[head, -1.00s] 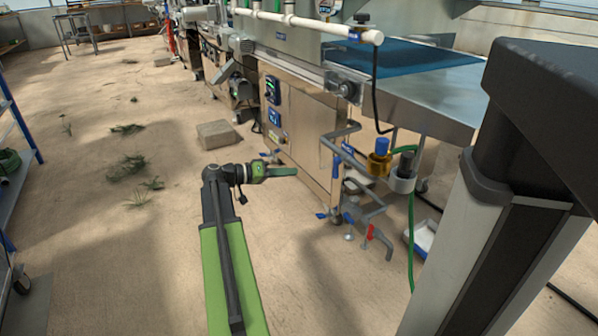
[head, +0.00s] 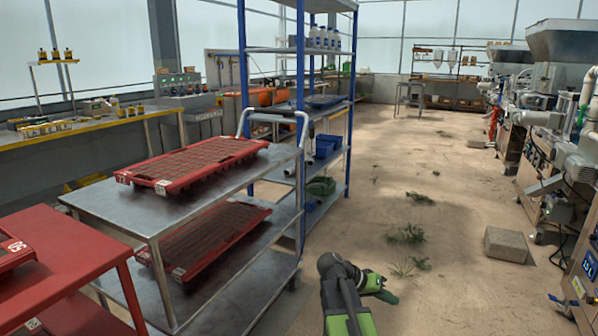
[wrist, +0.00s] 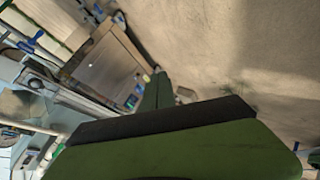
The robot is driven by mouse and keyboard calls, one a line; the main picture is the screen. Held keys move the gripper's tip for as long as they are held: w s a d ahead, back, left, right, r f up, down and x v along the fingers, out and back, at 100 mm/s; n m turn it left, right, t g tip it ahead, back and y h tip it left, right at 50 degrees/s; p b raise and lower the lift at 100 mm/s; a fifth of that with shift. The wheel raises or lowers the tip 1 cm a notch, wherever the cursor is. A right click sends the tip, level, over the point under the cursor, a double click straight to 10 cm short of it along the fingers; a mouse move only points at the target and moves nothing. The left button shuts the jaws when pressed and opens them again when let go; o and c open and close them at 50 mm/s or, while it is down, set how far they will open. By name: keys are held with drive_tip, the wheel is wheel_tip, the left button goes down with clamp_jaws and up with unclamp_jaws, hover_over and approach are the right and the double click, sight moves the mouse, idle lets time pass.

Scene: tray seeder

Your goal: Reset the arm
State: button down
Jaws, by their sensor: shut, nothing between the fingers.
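My gripper (head: 388,291) shows at the bottom centre of the head view, at the end of my green and black arm. It is low in the picture, above the bare floor, and touches nothing. Its green fingers are together with nothing held. In the wrist view the green fingers (wrist: 155,95) point away over the floor, near the cabinet of the machine in the picture. The lower part of my arm runs out of the head view at the bottom.
A steel cart (head: 190,185) with red trays (head: 225,152) stands left, beside a blue shelf rack (head: 352,100). A red table (head: 60,262) is at the front left. Machines line the right side, near a block (head: 508,247). The floor aisle between is mostly open.

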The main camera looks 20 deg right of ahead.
drive_tip(key=a+f+n+t+y+p, duration=0.1)
drive_tip(key=a+f+n+y, duration=0.3)
drive_tip(key=a, duration=1.3)
drive_tip(key=a+f+n+t+y+p, duration=0.15)
drive_tip(key=a+n+y, duration=0.45)
drive_tip(key=a, duration=1.2)
wheel_tip(320, 180, up, 38)
drive_tip(key=p, duration=3.8)
drive_tip(key=shift+s+d, duration=0.35)
drive_tip(key=shift+r, duration=0.1)
